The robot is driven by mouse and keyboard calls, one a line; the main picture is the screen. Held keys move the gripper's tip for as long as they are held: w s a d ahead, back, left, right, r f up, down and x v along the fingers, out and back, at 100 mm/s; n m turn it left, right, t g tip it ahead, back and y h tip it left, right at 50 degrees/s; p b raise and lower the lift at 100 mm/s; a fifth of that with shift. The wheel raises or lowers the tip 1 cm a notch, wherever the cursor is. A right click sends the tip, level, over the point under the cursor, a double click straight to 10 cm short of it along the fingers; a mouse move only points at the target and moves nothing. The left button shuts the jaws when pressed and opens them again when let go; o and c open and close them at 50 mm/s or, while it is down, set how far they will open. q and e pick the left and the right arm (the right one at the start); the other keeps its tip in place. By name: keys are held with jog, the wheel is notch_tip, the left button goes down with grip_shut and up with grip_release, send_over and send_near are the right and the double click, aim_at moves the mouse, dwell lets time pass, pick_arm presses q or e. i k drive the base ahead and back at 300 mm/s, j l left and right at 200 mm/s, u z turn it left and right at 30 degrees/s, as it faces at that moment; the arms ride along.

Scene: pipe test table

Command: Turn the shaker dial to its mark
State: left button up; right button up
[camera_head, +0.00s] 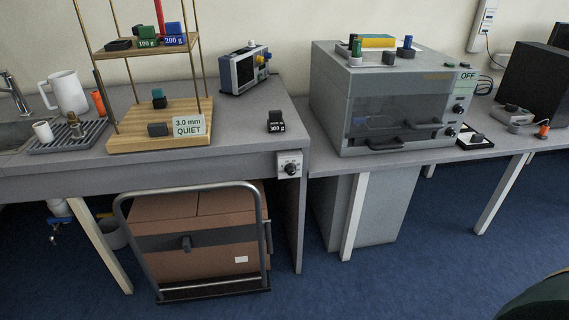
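A small white panel with a round black dial (290,168) is fixed to the front edge of the left table, near its right corner. Marks surround the dial, but they are too small to read which one it points at. A wooden two-deck stand with thin brass rods, which looks like the shaker (150,137), stands on the left table. A sign (189,126) on its lower deck reads "3.0 mm QUIET". Coloured blocks labelled 100 g and 200 g sit on its upper deck. Neither of my grippers is in view.
A block labelled 300 g (275,122) and a small instrument (245,70) stand on the left table. A grey oven-like box (385,95) with an OFF sign stands at right. A cart with brown boxes (200,240) is under the left table. Blue floor (400,270) is open in front.

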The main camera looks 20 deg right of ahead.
aim_at(290, 168)
jog(key=k+l+z, duration=0.25)
jog(key=l, duration=0.45)
jog(key=l+z, duration=0.3)
jog(key=l, duration=0.4)
jog(key=i+l+z, duration=0.1)
jog(key=i, duration=0.35)
jog(key=i+l+z, duration=0.15)
jog(key=i, duration=0.35)
jog(key=l, duration=0.1)
